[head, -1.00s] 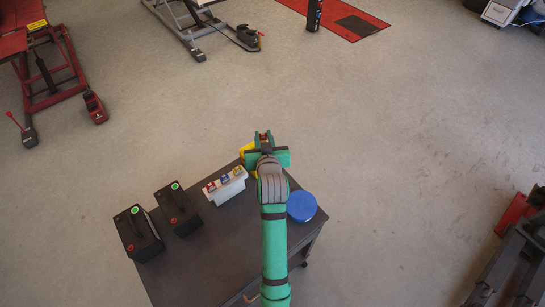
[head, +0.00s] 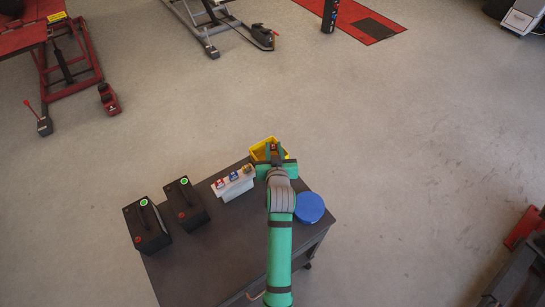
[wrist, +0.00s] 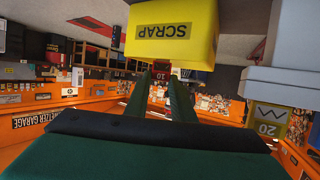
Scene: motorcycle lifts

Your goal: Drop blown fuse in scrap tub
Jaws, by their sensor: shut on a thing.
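My gripper (head: 274,156) is shut on a small red fuse (head: 273,146) marked 10. The fuse also shows between the fingertips in the wrist view (wrist: 162,74). The yellow scrap tub (head: 256,151) stands at the far edge of the dark table. In the head view the fuse overlaps the tub's opening; its exact height above the rim is hard to judge. The upside-down wrist view shows the tub's SCRAP label (wrist: 163,31), with the fuse just past the rim. My gripper hides part of the tub in the head view.
Left of my gripper stands a white fuse holder (head: 236,190) with red, blue and yellow fuses. Two black boxes (head: 147,229) (head: 186,205) with green and red tops stand further left. A round blue thing (head: 310,207) is on the right of the table (head: 215,250).

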